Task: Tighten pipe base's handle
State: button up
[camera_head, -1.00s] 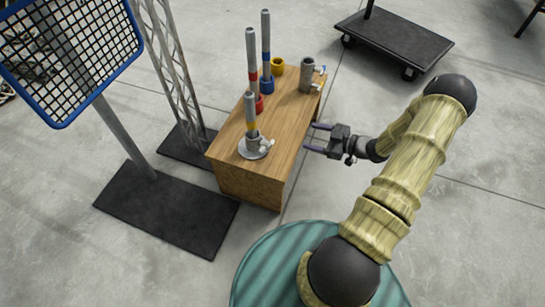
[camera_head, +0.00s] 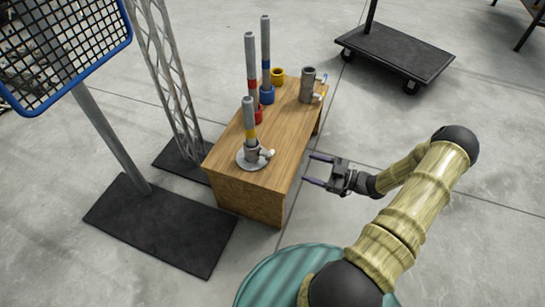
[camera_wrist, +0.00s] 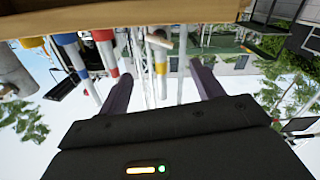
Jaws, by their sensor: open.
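A grey pipe with a yellow band (camera_head: 248,116) stands upright in a grey pipe base (camera_head: 252,153) on a round plate at the near end of the wooden table. The base's pale handle (camera_head: 266,154) sticks out on its right side. My gripper (camera_head: 308,168) is open and empty, off the table's right edge, its fingers pointing left toward the table and apart from the handle. The upside-down wrist view shows the yellow-banded pipe (camera_wrist: 161,66) and pale handle (camera_wrist: 158,41) between the two dark fingers, some way beyond them.
A truss stand and a blue-framed mesh panel (camera_head: 70,50) stand left.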

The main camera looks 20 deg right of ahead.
aim_at(266, 154)
jog(key=b+x, duration=0.5)
jog(key=x, duration=0.9)
jog(key=shift+w+a, duration=0.2)
jog(key=shift+a, duration=0.1)
grip_shut()
